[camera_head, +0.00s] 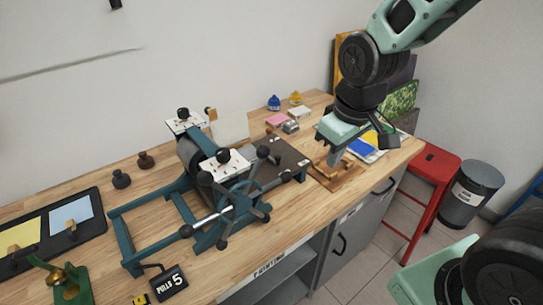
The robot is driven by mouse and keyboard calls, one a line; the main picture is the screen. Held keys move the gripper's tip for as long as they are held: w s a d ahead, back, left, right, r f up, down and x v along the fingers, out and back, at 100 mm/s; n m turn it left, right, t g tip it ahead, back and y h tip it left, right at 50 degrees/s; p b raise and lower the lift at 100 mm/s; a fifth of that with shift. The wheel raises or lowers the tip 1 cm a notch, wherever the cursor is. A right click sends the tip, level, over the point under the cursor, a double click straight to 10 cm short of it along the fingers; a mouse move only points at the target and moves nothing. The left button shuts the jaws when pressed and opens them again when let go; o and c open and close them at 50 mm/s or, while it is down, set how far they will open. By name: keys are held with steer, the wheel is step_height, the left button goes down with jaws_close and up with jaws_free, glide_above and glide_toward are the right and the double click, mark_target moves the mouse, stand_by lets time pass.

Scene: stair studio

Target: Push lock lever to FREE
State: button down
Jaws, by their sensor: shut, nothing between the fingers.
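A dark teal printing press (118,228) stands on the wooden bench, with a black-handled star wheel (233,208) at its front. White plates with black knobs sit on top of the press, one at the back (186,124) and one nearer (226,166). I cannot tell which part is the lock lever, and no FREE marking is readable. My gripper (335,160) is shut and empty, pointing down over a small wooden frame (340,177) right of the press. It is clear of the press; whether it touches the frame is unclear.
A black tray (98,215) with yellow and blue sheets lies at left, near a green clamp-like tool (70,285) and a "PULLS 5" sign (170,283). Papers (372,143) lie behind my gripper. A red stool (434,160) and grey bin (470,195) stand right of the bench.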

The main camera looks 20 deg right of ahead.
steer(key=w+a+f+n+h, duration=0.2)
steer(key=w+a+n, duration=1.1)
steer(key=n, duration=0.6)
steer(key=shift+w+f+g+h, duration=0.3)
steer(key=shift+w+f, duration=0.05)
steer(key=shift+w, duration=0.85)
steer(key=p+x, duration=0.3)
steer(key=x, duration=0.7)
steer(key=shift+d+f, duration=0.1)
steer(key=shift+d, duration=0.1)
steer(key=shift+w+d+p, duration=0.25)
steer(key=shift+d+p, duration=0.1)
steer(key=shift+d, duration=0.25)
steer(key=shift+w+d+p, duration=0.3)
steer(key=shift+d+p, duration=0.05)
steer(key=shift+d, duration=0.25)
steer(key=shift+w+d, duration=0.3)
steer(key=shift+d, duration=0.15)
